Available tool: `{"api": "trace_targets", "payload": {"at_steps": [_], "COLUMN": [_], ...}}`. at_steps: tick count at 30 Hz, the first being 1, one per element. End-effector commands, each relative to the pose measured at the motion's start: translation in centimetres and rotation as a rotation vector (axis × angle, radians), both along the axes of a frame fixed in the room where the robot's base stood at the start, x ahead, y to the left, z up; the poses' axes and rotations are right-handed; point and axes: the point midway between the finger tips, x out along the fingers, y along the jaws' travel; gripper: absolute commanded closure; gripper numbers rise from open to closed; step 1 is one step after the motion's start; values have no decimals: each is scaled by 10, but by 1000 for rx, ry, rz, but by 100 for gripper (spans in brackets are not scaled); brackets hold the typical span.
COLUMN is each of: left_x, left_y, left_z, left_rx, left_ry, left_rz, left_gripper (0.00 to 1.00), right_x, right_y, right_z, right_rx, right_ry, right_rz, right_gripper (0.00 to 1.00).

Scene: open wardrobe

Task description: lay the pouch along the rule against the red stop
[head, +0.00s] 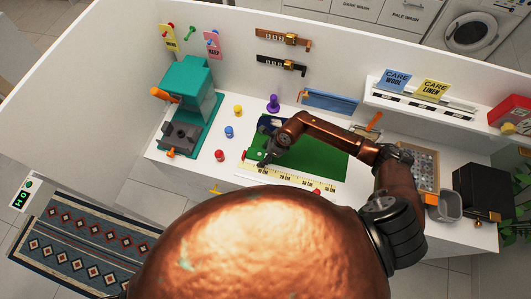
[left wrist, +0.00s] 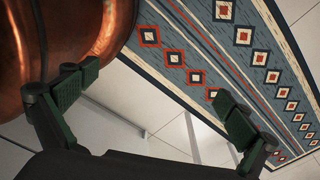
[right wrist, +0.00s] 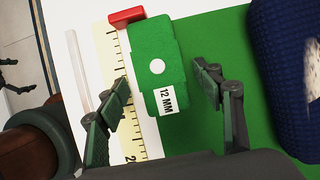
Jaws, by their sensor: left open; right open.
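In the head view my right gripper (head: 263,160) hides most of the pouch. My left gripper (left wrist: 155,105) is open and empty, away from the worktop.
A dark blue knitted item (right wrist: 285,75) lies on the green mat (head: 325,163), right of the pouch in the right wrist view. Coloured pegs and a teal press (head: 187,95) stand to the left. A perforated tray (head: 425,165) is on the right. A patterned rug (left wrist: 240,50) lies below my left gripper.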

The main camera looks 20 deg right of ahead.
Motion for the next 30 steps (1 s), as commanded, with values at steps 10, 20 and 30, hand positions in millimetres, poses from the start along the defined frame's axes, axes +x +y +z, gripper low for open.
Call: {"api": "trace_targets", "payload": {"at_steps": [10,20,30], "left_x": [-4,23,-1], "left_y": [1,-1,1], "left_z": [-1,2,0], "left_rx": [1,-1,0], "left_ry": [6,-29,2], "left_rz": [0,-6,0], "left_gripper": [0,0,0], "right_x": [0,0,0], "right_y": [-1,-1,-1], "right_z": [0,0,0], "right_rx": [0,-1,0], "right_ry": [0,-1,0], "right_rz": [-2,-2,-1], "right_gripper": [55,78,43]}}
